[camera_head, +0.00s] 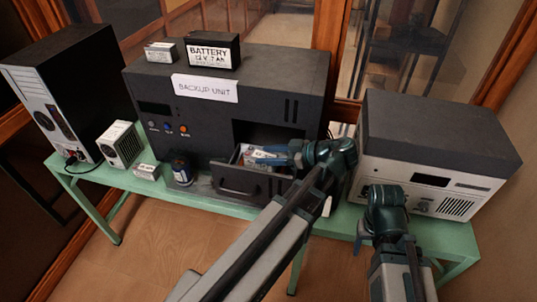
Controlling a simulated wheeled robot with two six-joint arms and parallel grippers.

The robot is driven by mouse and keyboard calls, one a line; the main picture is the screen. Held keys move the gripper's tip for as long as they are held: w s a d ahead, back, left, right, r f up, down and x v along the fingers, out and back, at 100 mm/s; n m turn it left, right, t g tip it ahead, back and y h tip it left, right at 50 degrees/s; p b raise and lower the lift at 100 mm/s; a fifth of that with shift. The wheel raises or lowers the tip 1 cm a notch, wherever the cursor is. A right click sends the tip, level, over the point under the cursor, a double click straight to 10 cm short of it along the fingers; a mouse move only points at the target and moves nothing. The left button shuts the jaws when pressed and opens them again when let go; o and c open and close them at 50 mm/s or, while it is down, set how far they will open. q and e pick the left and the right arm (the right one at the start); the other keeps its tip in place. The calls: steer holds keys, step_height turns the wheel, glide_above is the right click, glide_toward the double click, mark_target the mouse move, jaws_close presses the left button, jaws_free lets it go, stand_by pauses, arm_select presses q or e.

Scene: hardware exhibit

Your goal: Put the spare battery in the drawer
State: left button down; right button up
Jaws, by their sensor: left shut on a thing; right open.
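The black backup unit (150,95) has its drawer (240,183) pulled out at the front. My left gripper (262,156) reaches over the drawer from the right, shut on a small white-labelled battery (250,152) at the drawer opening. The fingers partly cover this battery, and I cannot tell whether it touches the drawer floor. A large labelled battery (214,54) and a smaller one (160,52) stand on top of the unit. Another small battery (147,172) lies on the bench. My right gripper (360,238) is open at the bench's front edge, partly hidden by its own arm.
On the green bench (120,180) stand a dark can (182,170), a white fan box (120,145) and a black tower case (75,90) at left. A grey-white unit (435,155) stands at right, close to my arms. The bench front left has some free room.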

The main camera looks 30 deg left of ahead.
arm_select(q)
steer(key=shift+f, duration=0.2)
steer(key=shift+c, duration=0.9)
jaws_free()
steer(key=p+v, duration=0.2)
steer(key=v, duration=0.5)
steer(key=shift+d+r, duration=0.15)
steer(key=shift+d, duration=0.05)
steer(key=shift+p, duration=0.35)
